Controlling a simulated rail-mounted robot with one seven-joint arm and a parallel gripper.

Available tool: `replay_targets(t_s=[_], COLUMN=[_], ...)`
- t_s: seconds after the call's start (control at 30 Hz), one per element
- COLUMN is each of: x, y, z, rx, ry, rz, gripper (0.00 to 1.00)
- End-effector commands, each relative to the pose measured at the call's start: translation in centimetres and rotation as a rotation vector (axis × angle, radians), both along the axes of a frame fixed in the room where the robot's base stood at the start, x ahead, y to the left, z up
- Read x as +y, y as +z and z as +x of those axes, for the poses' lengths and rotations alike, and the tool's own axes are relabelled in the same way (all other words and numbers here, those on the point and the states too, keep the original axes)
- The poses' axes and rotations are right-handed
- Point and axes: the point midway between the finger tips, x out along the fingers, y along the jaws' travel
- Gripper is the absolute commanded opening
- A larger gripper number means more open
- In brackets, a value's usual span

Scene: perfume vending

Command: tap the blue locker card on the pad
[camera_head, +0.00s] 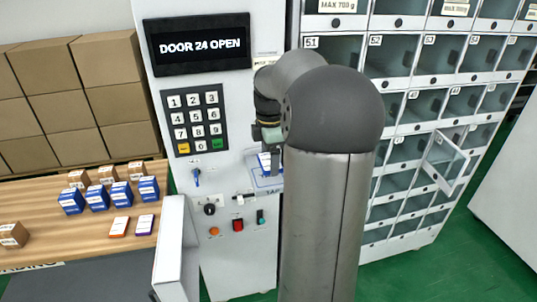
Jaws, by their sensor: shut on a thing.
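A small white and blue card (264,162) shows under my gripper (272,150), mostly hidden by the fingers and my arm. My gripper is shut on it, in front of the machine's panel. The pad (262,183), a pale area with a blue outline and a partly covered label below, lies right behind and below the card. I cannot tell whether the card touches it. The display (197,44) reads "DOOR 24 OPEN".
A keypad (195,118) and several buttons sit on the panel. One clear locker door (443,160) stands open at the right. A wooden counter (90,232) at the left holds blue boxes (97,196), brown boxes (108,174) and two flat cards (119,226).

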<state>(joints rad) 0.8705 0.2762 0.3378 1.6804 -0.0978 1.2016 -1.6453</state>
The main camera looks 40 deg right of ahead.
Motion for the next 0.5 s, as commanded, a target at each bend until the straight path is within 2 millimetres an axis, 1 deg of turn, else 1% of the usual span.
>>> replay_targets(t_s=[0.03, 0.5], x=[0.2, 2.2], y=[-0.1, -0.1], z=[-0.6, -4.8], rx=[0.0, 0.0], ry=[-0.002, -0.002], rz=[-0.002, -0.001], gripper=[0.55, 0.55])
